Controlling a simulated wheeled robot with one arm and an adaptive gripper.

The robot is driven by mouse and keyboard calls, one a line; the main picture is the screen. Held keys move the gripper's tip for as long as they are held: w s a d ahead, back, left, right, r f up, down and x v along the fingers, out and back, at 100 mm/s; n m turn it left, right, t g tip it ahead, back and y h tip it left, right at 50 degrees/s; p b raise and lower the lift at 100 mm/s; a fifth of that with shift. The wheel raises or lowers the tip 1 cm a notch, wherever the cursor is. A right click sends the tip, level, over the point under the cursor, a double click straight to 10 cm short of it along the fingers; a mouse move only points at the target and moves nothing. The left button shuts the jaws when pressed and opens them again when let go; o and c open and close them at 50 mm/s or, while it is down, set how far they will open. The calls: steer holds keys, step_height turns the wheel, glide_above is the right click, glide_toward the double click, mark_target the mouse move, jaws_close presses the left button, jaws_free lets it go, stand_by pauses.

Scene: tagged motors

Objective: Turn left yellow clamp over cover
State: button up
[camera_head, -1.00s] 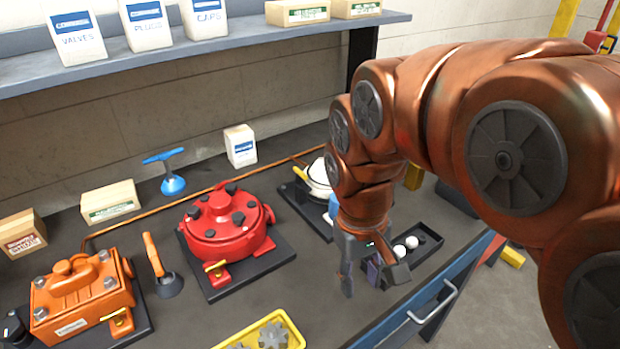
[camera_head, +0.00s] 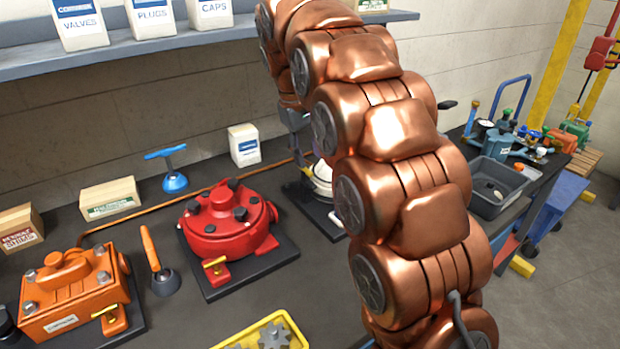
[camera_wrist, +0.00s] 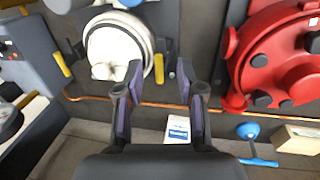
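The white motor (camera_head: 322,183) sits on a dark base plate, mostly hidden by my arm in the head view. In the wrist view its round white cover (camera_wrist: 112,45) is at upper left. A small yellow clamp (camera_wrist: 158,69) stands at the cover's right edge there, matching the left side in the head view. Another yellow piece (camera_wrist: 62,62) lies beyond the cover's other side. My gripper (camera_wrist: 159,68) is open, and its two fingers appear on either side of the yellow clamp. Whether they touch it or hover above cannot be told. In the head view my gripper (camera_head: 298,135) is partly hidden.
A red motor (camera_head: 225,222) with a yellow handle stands beside the white one, and an orange motor (camera_head: 70,290) is further left. A white box (camera_head: 243,146) and a blue T-handle tool (camera_head: 172,170) stand behind. A shelf (camera_head: 230,30) overhangs the bench. A grey bin (camera_head: 497,187) is at right.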

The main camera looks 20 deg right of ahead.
mark_target(310, 172)
steer(key=shift+w+d+f+p, duration=0.2)
steer(key=shift+w+f, duration=0.2)
steer(key=shift+f, duration=0.9)
steer(key=shift+w+d+f+p, duration=0.15)
steer(key=shift+w+f, duration=0.2)
steer(key=shift+f, duration=1)
steer(key=shift+w+d+f+p, duration=0.2)
steer(key=shift+w+f, duration=0.2)
steer(key=shift+f, duration=0.9)
steer(key=shift+r, duration=0.1)
jaws_close()
